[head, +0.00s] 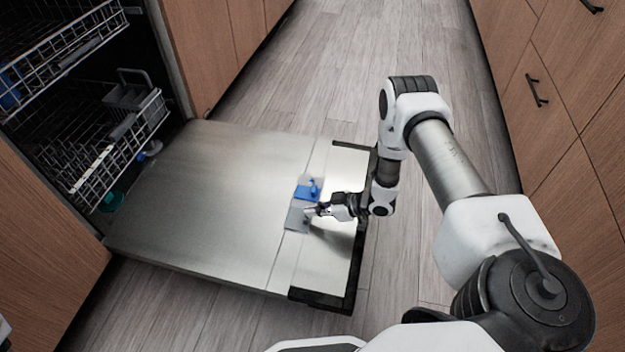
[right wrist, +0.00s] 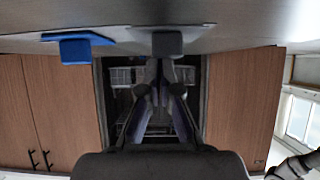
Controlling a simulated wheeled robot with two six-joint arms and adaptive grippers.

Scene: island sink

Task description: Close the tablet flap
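The dishwasher door (head: 200,190) lies open and flat, with its steel inner face up. A blue flap (head: 308,190) with a raised tab and a grey plate (head: 297,217) sit side by side on it; I cannot tell which is the tablet flap. The blue flap (right wrist: 75,48) and a grey tab (right wrist: 167,42) also show in the right wrist view. My right gripper (head: 318,210) is low over the door beside both pieces. Its fingertips (right wrist: 160,72) are close together by the grey tab, with nothing visible between them; contact is unclear. My left gripper is out of view.
Two wire racks (head: 70,35) stand in the open dishwasher at the left, the lower (head: 125,140) holding a grey basket. Wooden cabinets (head: 560,70) flank the right side. The wood floor (head: 335,60) is clear beyond the door.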

